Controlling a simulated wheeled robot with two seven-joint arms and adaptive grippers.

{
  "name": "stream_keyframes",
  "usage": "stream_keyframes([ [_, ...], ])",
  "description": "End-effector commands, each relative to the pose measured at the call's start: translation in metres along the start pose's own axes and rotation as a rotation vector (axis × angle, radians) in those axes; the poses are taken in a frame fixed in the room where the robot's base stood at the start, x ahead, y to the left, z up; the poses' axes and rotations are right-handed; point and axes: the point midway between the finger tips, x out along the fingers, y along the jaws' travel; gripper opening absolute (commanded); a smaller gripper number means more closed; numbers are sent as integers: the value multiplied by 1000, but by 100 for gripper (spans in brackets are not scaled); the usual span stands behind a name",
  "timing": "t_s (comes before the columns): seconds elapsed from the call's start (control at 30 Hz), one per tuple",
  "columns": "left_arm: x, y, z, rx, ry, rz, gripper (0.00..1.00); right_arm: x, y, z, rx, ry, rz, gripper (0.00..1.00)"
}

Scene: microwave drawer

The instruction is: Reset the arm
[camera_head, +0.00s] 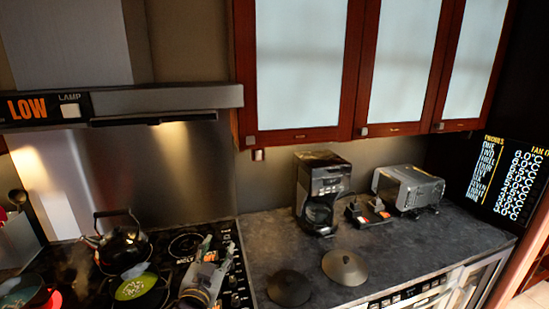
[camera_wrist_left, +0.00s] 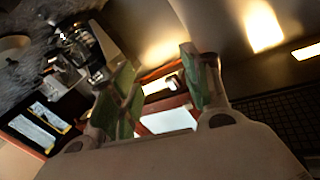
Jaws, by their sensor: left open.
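My left gripper (camera_head: 216,250) is raised over the right side of the stove, its fingers pointing up and away from me. In the left wrist view, my left gripper (camera_wrist_left: 160,84) shows green inner pads spread wide apart, with nothing between them. It holds no object. My right gripper is not in view.
A stove (camera_head: 185,246) carries a black kettle (camera_head: 123,246) and a green-topped pan (camera_head: 136,287). The dark counter (camera_head: 430,245) holds a coffee maker (camera_head: 322,188), a silver toaster oven (camera_head: 408,188) and two round discs, one dark (camera_head: 289,288) and one brownish (camera_head: 344,267). The counter's right part is clear. Cabinets (camera_head: 401,66) hang above.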

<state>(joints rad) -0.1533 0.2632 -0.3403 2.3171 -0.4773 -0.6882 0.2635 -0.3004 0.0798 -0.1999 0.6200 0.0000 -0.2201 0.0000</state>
Motion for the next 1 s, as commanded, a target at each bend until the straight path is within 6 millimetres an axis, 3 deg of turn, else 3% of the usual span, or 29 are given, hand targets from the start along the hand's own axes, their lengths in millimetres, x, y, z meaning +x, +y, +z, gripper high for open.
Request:
stream_keyframes([
  [0.1,-12,-3,40,-36,-146,-1,47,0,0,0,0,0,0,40],
  [0.27,-36,-3,91,-77,-340,11,47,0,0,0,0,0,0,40],
  [0.6,-112,10,185,-146,-746,89,47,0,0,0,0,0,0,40],
  [0.8,-158,20,219,-172,-933,152,47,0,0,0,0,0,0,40],
  [1.0,-190,27,236,-187,-1049,199,47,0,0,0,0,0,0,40],
])
